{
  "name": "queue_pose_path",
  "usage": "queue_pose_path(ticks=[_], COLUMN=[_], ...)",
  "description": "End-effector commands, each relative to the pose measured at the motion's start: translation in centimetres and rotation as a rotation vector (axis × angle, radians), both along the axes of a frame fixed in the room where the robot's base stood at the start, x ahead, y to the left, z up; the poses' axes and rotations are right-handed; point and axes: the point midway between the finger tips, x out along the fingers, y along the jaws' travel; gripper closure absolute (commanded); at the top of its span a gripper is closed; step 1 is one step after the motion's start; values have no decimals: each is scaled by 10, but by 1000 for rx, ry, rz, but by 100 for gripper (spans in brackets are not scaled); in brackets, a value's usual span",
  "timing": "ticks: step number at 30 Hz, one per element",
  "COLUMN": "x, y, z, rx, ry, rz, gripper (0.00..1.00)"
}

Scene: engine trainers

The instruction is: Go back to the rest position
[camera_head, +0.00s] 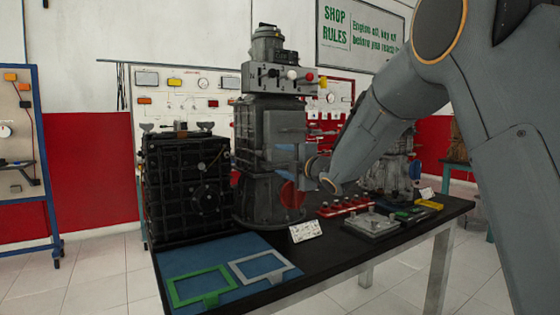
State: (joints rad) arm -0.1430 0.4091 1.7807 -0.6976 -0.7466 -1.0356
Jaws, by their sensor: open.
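My arm reaches in from the upper right, across the front of the bench (385,248). My gripper (304,176) is at the arm's far end, in front of the tall grey engine unit (268,125). It is small in view and partly hidden by my wrist. The gripper is open, and I see nothing held in it. A red round part (291,196) shows just below it; I cannot tell whether they touch.
A black engine block (187,185) stands on the left. A blue mat (225,252) bears a green frame (200,285) and a grey frame (258,267). A white card (305,231), a row of red parts (345,206) and a metal plate (371,223) are on the bench. Floor at left is clear.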

Motion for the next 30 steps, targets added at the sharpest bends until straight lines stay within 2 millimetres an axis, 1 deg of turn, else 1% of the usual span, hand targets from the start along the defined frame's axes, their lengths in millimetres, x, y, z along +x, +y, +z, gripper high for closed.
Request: queue_pose_path(ticks=[5,8,11,14,15,17,18,20,21,23,24,26,27,29,30], x=[0,-3,-16,-45,-62,-91,-112,-145,-168,-203,-228,-265,-290,-325,-346], y=[0,-8,-28,-60,-74,-93,-104,-118,-127,-138,-144,-151,-155,-159,-160], z=[0,-4,-22,-55,-71,-95,-110,-133,-146,-165,-177,-194,-203,-215,-222], rx=[1,19,74,172,217,286,331,392,432,483,518,570,601,640,663], ry=[3,50,188,403,500,638,723,843,918,1022,1089,1188,1248,1330,1379], rz=[-2,-35,-125,-276,-347,-452,-520,-618,-682,-779,-842,-937,-998,-1084,-1137], gripper=[47,47,47,47,47,47,47,47,47,47,47,47,47,47,47])
